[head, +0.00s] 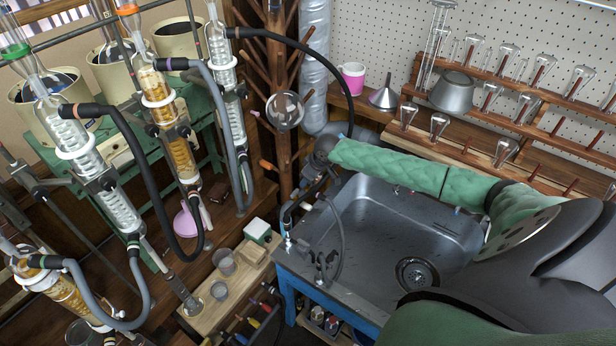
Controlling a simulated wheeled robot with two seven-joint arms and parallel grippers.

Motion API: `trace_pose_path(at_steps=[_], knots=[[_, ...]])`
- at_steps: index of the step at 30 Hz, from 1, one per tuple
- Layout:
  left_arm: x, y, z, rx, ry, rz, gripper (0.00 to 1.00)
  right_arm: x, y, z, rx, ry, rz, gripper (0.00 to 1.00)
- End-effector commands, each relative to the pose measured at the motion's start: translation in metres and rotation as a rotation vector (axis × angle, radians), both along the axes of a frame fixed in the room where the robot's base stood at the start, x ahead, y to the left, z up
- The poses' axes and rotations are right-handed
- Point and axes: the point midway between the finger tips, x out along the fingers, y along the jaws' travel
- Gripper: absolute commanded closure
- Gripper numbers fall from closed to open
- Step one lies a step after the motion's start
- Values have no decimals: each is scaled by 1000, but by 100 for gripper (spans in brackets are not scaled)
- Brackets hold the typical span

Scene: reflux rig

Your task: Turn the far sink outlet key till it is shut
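The grey metal sink (400,215) is right of centre. Small dark outlet fittings (290,214) with hoses run along its left rim. A fitting with a light blue part (288,242) stands near the front left corner. My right arm, in a green quilted sleeve, crosses above the back of the sink from the right. My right gripper (318,174) points down at the sink's far left corner, at the far end of the fittings. It hides that end, so I cannot make out the far outlet key, any contact, or the finger opening. My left gripper is not in view.
Glass condensers with hoses (160,100) fill the left side. A wooden post (279,60) with pegs stands behind my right gripper. A pink mug (352,78), a funnel (384,92) and glassware racks (530,100) line the back. The sink basin is clear apart from its drain.

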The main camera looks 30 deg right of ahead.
Motion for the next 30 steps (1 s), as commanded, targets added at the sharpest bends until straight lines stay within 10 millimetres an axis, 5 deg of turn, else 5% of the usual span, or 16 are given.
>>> trace_pose_path(at_steps=[9, 15, 27, 30], knots=[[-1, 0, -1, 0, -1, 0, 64, 1, 0, -3, 0, 0, 0, 66], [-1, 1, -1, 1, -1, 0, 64, 1, 0, -3, 0, 0, 0, 100], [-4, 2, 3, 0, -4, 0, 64, 0, 1, -1, 0, 1, -50, 100], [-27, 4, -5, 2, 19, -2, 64, 0, 3, 0, 1, 0, -99, 100]])
